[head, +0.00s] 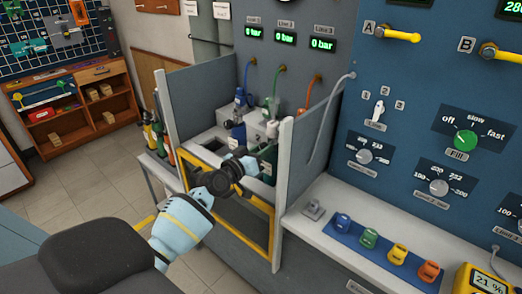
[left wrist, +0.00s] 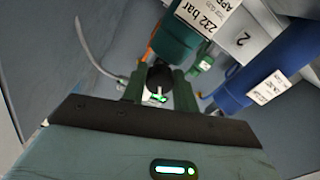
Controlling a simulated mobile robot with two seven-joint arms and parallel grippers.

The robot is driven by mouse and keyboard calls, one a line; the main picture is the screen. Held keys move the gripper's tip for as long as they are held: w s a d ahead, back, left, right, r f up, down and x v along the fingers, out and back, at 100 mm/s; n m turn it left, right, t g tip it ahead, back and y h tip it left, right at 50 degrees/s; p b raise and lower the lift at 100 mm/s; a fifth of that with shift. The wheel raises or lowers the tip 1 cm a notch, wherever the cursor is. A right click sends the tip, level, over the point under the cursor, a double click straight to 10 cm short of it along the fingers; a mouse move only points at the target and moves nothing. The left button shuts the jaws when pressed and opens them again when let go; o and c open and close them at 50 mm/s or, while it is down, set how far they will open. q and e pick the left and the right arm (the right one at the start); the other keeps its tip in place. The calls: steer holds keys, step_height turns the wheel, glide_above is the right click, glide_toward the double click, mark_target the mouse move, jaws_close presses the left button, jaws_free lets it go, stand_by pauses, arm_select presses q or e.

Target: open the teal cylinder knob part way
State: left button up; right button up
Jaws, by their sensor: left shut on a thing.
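My left gripper (head: 250,165) reaches into the cylinder bay behind the yellow-framed gate. In the left wrist view its two fingers (left wrist: 159,88) are closed on a round black knob (left wrist: 158,74). The teal cylinder (left wrist: 176,40), with a white "232 bar" label, lies directly beyond this knob. In the head view, a dark teal strip of the cylinder (head: 269,156) shows beside the gripper; the gripper hides the knob. How far the knob is turned cannot be seen. My right gripper is not in view.
A blue cylinder (left wrist: 262,75) stands close beside the teal one. Grey side panels and the yellow-framed gate (head: 258,236) bound the bay. Line displays (head: 285,37) read 0 bar. A bench at right holds colored pieces on a blue strip (head: 383,250).

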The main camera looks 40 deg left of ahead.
arm_select(q)
steer(key=shift+n, duration=0.4)
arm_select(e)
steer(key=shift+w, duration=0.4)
arm_select(q)
steer(key=o, duration=1)
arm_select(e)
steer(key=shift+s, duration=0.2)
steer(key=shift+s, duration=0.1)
arm_select(q)
steer(key=shift+s, duration=0.1)
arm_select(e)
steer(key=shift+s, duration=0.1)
arm_select(q)
steer(key=shift+s+a, duration=0.15)
steer(key=shift+s, duration=1.75)
steer(key=shift+s+a, duration=0.15)
steer(key=shift+s, duration=1.75)
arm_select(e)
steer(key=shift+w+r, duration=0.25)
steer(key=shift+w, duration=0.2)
